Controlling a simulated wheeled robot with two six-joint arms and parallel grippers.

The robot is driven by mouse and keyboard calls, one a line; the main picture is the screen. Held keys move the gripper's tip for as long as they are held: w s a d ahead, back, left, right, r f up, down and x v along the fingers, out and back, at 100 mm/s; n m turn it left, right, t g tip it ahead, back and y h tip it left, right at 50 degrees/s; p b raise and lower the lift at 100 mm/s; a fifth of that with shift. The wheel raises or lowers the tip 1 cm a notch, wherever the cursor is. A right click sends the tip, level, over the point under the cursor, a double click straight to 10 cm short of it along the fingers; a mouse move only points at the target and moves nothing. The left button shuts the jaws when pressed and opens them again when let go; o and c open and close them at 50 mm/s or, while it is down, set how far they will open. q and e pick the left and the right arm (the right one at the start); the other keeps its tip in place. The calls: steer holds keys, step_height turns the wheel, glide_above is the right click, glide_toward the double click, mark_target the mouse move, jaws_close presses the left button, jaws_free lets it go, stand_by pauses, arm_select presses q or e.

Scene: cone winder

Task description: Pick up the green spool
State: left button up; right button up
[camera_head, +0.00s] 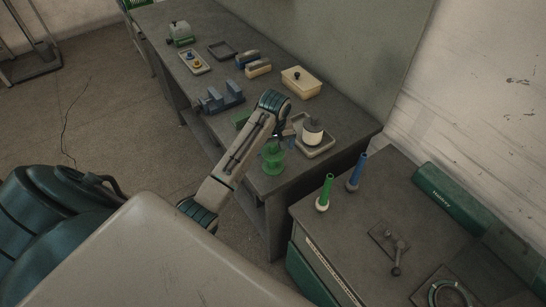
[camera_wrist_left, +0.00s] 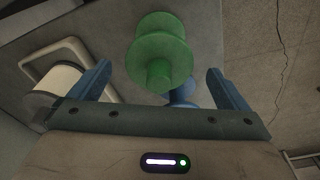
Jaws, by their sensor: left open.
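The green spool (camera_head: 271,160) stands near the front edge of the long grey bench in the head view, partly covered by my left gripper. In the left wrist view the green spool (camera_wrist_left: 158,52) shows its flanges and a round end stub, ahead of and between the spread blue fingers. My left gripper (camera_head: 284,139) is open over the spool, and its open fingers also show in the left wrist view (camera_wrist_left: 164,88). I see no grip on the spool; whether a finger touches it I cannot tell. My right gripper is not in view.
A blue vise (camera_head: 222,98) and a cream box (camera_head: 301,82) are behind. Green (camera_head: 325,193) and blue (camera_head: 357,172) cones stand on the right-hand cabinet top.

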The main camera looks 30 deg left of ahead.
mark_target(272, 166)
arm_select(q)
steer(key=shift+w+a+f+p, duration=0.15)
steer(key=shift+f+p, duration=0.25)
steer(key=shift+f, duration=1.25)
steer(key=c, duration=1.1)
steer(key=shift+r, duration=0.15)
